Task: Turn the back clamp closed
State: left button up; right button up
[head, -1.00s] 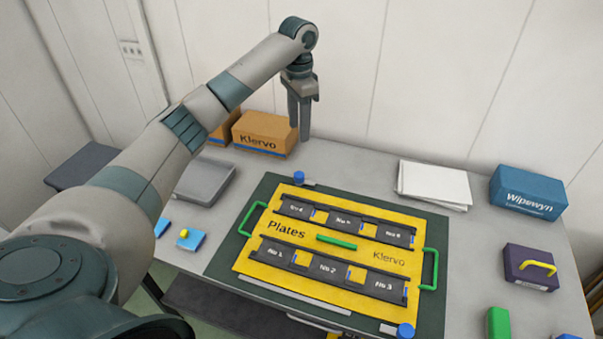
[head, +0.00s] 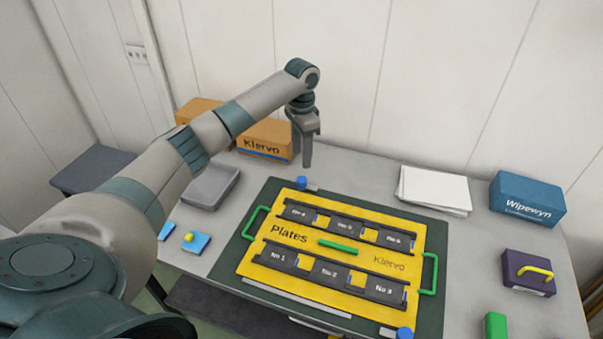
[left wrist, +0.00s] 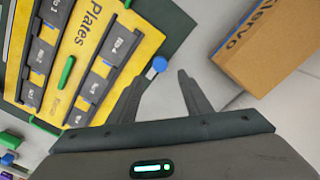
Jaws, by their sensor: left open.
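The back clamp, a small blue knob (head: 301,182), sits at the back left corner of the yellow plate frame (head: 345,281). It also shows in the left wrist view (left wrist: 160,64), just ahead of the fingertips and between their lines. A short grey piece lies beside the knob; I cannot tell its exact angle. My left gripper (head: 307,165) hangs pointing down just above and behind the knob, apart from it. In the left wrist view its two fingers (left wrist: 157,86) are spread with nothing between them. My right gripper is not in view.
A cardboard box (head: 265,140) stands close behind and left of my left gripper. A second blue knob (head: 404,333) is at the front right corner. White papers (head: 433,187), a blue box (head: 527,199) and a purple box (head: 528,271) stand right.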

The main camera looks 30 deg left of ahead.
aim_at(301, 179)
pick_arm(q)
notch_tip(301, 179, down, 10)
jog(key=shift+r+p, duration=0.15)
jog(key=shift+p, duration=0.95)
jog(key=c, duration=1.1)
